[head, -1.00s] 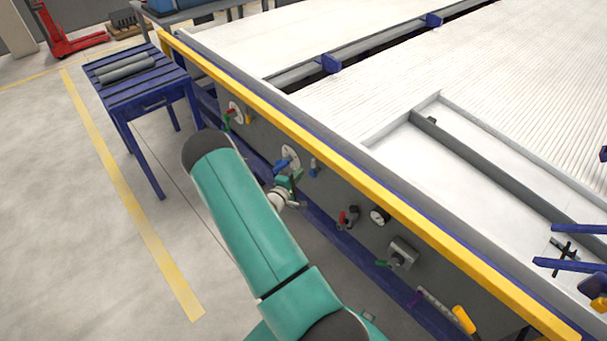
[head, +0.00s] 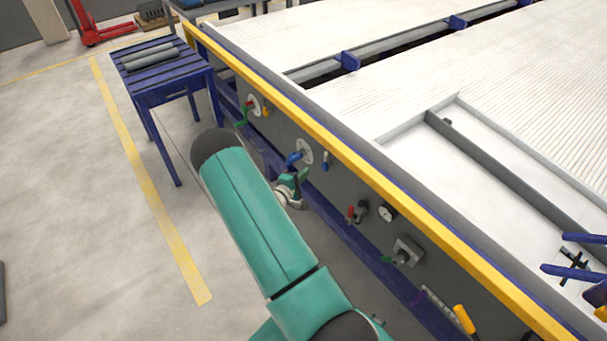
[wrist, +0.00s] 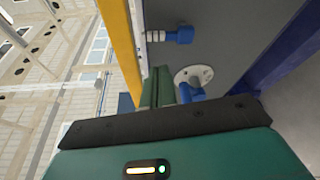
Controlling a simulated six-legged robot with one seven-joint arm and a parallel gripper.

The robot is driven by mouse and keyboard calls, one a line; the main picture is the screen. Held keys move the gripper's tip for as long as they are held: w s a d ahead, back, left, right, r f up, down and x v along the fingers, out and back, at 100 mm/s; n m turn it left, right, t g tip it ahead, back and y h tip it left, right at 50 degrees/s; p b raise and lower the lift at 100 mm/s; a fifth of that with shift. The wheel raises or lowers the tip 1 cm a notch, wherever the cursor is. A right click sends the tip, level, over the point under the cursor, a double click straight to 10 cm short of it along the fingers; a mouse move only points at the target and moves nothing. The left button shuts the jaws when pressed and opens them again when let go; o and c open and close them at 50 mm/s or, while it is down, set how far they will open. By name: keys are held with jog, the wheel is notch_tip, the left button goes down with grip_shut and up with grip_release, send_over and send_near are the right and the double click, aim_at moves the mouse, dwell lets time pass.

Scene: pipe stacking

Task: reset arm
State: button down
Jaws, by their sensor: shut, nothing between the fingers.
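My gripper (head: 293,187) is at the end of my green arm, low beside the grey side panel of the large table. In the wrist view its green fingers (wrist: 158,87) are together with nothing between them. A round plate with a blue valve handle (head: 299,155) is on the panel just beyond my gripper. In the wrist view the blue handle (wrist: 191,92) shows right beside the fingers; whether they touch I cannot tell. Part of the gripper is hidden behind my arm in the head view.
The table's yellow edge rail (head: 375,188) runs above the panel. A blue tap (wrist: 179,35), a gauge (head: 387,212) and other valves jut from it. Grey pipes (head: 150,58) lie on a blue stand at the back left. The floor to the left is mostly clear.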

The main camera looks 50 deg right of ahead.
jog(key=shift+r, duration=0.1)
jog(key=s+a+r+m+g+y, duration=0.3)
jog(key=a+r, duration=0.3)
jog(key=r, duration=0.5)
jog(key=s+a+r+m+g+y, duration=0.2)
jog(key=a+r+m+y, duration=0.3)
jog(key=r, duration=0.7)
jog(key=s+a+r+n+t+y, duration=0.1)
jog(key=s+a+r+t+y, duration=0.1)
jog(key=a, duration=0.8)
jog(key=s+a+r+n+t+y, duration=0.1)
jog(key=s+a+r+t+y, duration=0.2)
jog(key=s+a+r, duration=0.4)
jog(key=s+a+r+n+t+y, duration=0.1)
jog(key=s+a+r+t+y, duration=0.2)
jog(key=a, duration=0.9)
notch_tip(320, 180, up, 4)
jog(key=shift+s+a+f+n+y, duration=0.1)
jog(key=shift+s+a+n+y, duration=0.3)
jog(key=shift+s, duration=0.55)
